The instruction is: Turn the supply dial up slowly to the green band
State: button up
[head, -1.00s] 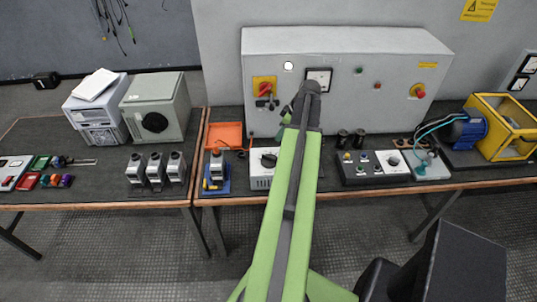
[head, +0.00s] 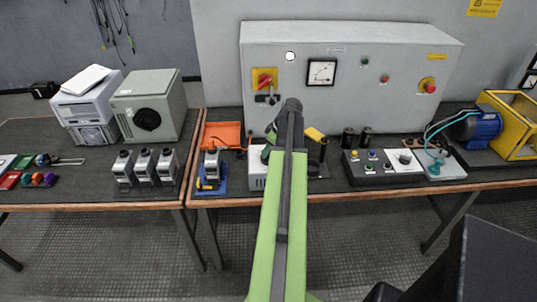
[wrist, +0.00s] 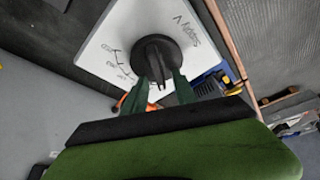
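The supply dial is a black round knob (wrist: 152,58) with a raised pointer bar, on a white panel (wrist: 110,40) lettered "Supply V" in the wrist view. My gripper (wrist: 160,84) has its two green fingers apart at the near side of the knob, one on each side of the bar. I cannot tell whether they touch it. A green band cannot be made out on the panel. In the head view the white supply box (head: 256,183) is mostly hidden behind my arm. A panel meter (head: 321,72) with a needle hangs above; its scale is too small to read.
A grey cabinet (head: 380,100) stands behind, with a red switch (head: 265,82) and a red stop button (head: 429,87). An orange tray (head: 222,134) and blue-based device (head: 211,170) lie left of the supply box. A control box (head: 370,168) and dark cylinders stand right.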

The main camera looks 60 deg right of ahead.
grip_shut()
jog(key=shift+d+r, duration=0.1)
jog(key=shift+m, duration=0.4)
jog(key=shift+m+h, duration=0.3)
jog(key=shift+m+g+h, duration=0.3)
jog(key=shift+m+h, duration=0.5)
jog(key=shift+m, duration=1.4)
jog(key=shift+s, duration=0.1)
